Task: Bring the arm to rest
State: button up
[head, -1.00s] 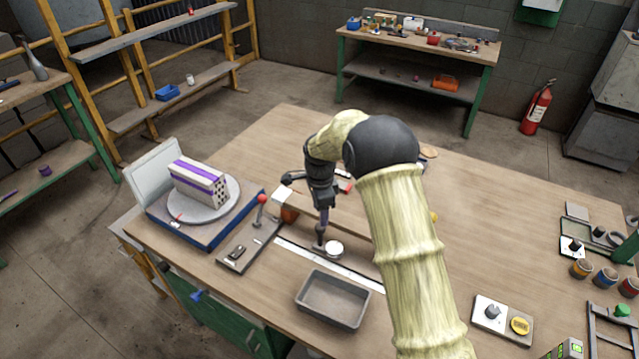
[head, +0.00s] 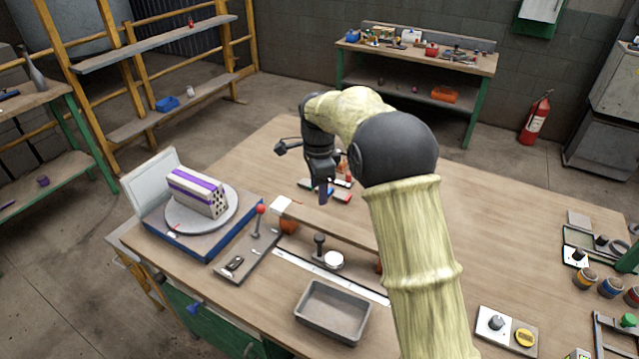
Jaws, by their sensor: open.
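My arm, with pale ribbed sleeves and dark joints, reaches up from the lower right over the wooden workbench (head: 480,215). My gripper (head: 323,200) points down above the middle of the bench, behind the long wooden bar. It is open, and I see nothing held in it. The hollow brick (head: 198,192), pale with purple bands and holes in its end, lies on a round grey turntable (head: 172,219) on a blue-edged base at the left. A small stamp-like tool with a dark knob (head: 319,243) stands beside a white round piece (head: 333,261) on the pale strip.
A grey tray (head: 332,311) sits at the bench's front. A lever with a red ball (head: 260,209) stands left of the bar (head: 345,225). Red and green items (head: 338,194) lie behind the gripper. Knob panels (head: 506,329) and paint jars (head: 610,285) are at the right. The bench's right middle is clear.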

jog(key=s+d+f+n+t, duration=0.1)
jog(key=s+d+n, duration=0.6)
jog(key=s+d, duration=0.3)
jog(key=s+d+f+n+t, duration=0.1)
jog(key=s+d+n, duration=0.6)
jog(key=s, duration=0.8)
jog(key=d, duration=0.3)
jog(key=shift+s+f+t, duration=0.25)
jog(key=shift+s+t, duration=0.05)
jog(key=shift+s, duration=0.05)
